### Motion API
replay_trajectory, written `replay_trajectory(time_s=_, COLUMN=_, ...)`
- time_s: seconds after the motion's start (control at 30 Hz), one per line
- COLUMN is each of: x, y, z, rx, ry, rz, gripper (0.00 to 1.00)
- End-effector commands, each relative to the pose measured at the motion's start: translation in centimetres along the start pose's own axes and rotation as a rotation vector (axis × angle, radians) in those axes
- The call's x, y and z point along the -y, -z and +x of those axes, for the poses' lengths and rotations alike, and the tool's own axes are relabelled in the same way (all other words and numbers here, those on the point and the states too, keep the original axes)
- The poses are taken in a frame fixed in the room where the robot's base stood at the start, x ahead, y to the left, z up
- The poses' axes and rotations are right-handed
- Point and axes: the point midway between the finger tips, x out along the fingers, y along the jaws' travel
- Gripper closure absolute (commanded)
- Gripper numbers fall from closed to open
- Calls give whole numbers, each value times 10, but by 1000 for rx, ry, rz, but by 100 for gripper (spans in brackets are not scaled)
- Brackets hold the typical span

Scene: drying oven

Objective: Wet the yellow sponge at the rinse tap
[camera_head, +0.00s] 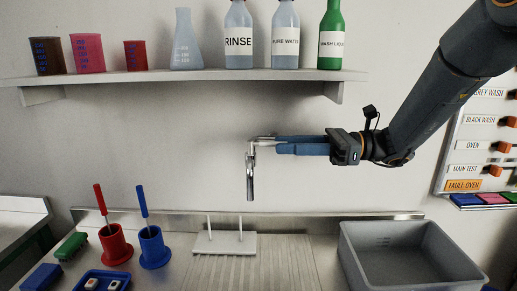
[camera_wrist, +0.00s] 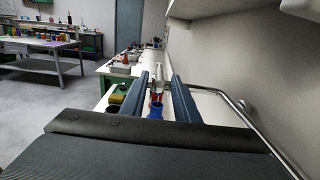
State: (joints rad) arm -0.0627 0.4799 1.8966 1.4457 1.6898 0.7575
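The silver rinse tap (camera_head: 250,178) hangs in front of the back wall, its spout pointing down. My gripper (camera_head: 276,144) is level with the top of the tap, just to its right, with its blue fingers pointing left at it. In the wrist view the fingers (camera_wrist: 158,82) stand apart with no sponge between them. I cannot tell whether a finger touches the tap.
A grey basin (camera_head: 355,245) stands at the right and a ribbed drainer below the tap. A white pegged stand (camera_head: 222,244), red cup (camera_head: 115,246), blue cup (camera_head: 154,250) and green block (camera_head: 71,246) are at left. A shelf (camera_head: 200,76) with bottles is above.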

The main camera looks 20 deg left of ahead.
Motion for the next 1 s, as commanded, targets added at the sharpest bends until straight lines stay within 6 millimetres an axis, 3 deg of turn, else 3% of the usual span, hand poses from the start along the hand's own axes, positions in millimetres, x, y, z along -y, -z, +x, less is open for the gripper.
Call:
replay_trajectory(time_s=0.43, x=-1, y=-2, z=63, rx=1, ry=-3, rz=1, gripper=72)
replay_trajectory(time_s=0.87, x=-1, y=0, z=73, rx=0, ry=-1, rz=0, gripper=72)
replay_trajectory(time_s=1.0, x=-1, y=0, z=73, rx=0, ry=-1, rz=0, gripper=96)
